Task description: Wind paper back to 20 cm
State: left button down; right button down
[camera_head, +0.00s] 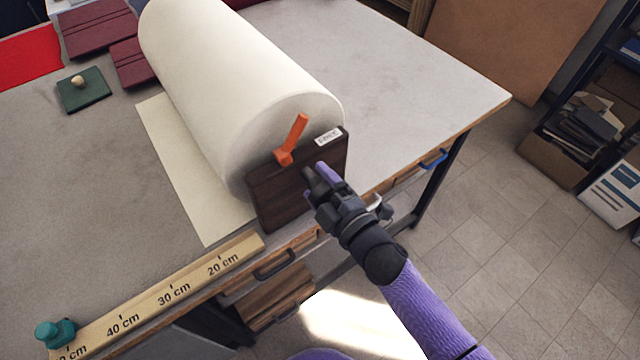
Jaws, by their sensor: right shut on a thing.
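A large cream paper roll (235,85) lies on the grey table, with a dark brown end block (270,198) at its near end. A flat strip of paper (185,175) extends left from under the roll. Its free edge meets the wooden ruler (145,305) close to the 20 cm mark, slightly on the 30 cm side. An orange lever (292,140) sticks up at the block's top. My right gripper (318,178) is at the block's front face, below the lever, shut on a part that its fingers hide. My left gripper is out of view.
A teal knob (56,334) stands at the ruler's far-left end. A green block with a round knob (82,90) and dark red covers (95,32) lie at the back left. Drawers with handles (275,265) sit under the front edge. The table right of the roll is clear.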

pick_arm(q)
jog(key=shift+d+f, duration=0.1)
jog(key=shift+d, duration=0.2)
pick_arm(e)
jog(key=shift+n, duration=0.6)
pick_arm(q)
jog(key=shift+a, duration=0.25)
pick_arm(e)
grip_release()
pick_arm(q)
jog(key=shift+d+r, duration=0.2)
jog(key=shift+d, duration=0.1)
pick_arm(e)
jog(key=v, duration=1)
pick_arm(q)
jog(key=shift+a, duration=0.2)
